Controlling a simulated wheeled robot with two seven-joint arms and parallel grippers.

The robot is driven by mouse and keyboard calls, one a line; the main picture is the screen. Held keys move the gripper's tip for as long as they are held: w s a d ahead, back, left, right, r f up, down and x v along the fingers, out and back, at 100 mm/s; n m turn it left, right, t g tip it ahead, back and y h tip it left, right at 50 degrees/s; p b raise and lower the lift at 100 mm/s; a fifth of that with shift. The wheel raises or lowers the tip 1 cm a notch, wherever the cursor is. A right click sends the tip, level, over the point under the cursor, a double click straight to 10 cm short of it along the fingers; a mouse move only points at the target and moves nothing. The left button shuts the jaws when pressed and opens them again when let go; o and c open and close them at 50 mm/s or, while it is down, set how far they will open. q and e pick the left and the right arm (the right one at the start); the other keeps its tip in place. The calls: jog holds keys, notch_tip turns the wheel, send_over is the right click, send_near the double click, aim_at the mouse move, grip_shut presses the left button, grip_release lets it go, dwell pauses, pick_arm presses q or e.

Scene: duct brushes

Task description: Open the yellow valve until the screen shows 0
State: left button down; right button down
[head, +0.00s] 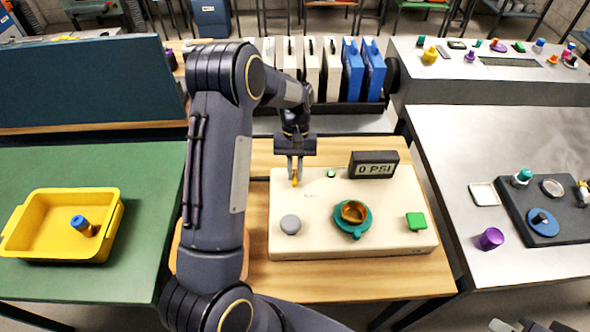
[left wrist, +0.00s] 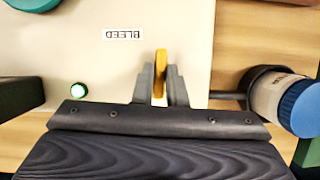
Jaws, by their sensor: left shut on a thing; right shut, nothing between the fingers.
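The yellow valve handle (head: 295,179) is at the back left of the cream panel box (head: 330,243). My left gripper (head: 295,165) is shut on it from behind. In the left wrist view the two fingers (left wrist: 160,85) close around the thin yellow handle (left wrist: 160,68), beside a "BLEED" label (left wrist: 123,34). The black screen (head: 375,165) on the box reads 0 PSI. A small green light (head: 331,174) glows next to the valve, also in the left wrist view (left wrist: 79,91). My right gripper (head: 527,326) is partly in view at the bottom right edge, shut and away from the box.
A yellow tray (head: 62,251) stands left. A dark board with parts (head: 549,238) and a purple knob (head: 491,238) lie right.

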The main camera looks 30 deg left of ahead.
pick_arm(q)
jog(key=c, duration=1.5)
grip_release()
jog(key=shift+o, duration=0.2)
jog(key=shift+r, duration=0.1)
jog(key=v, duration=0.7)
jog(key=shift+w+r+b, duration=0.15)
jog(key=shift+r+b, duration=0.15)
jog(key=shift+b, duration=0.15)
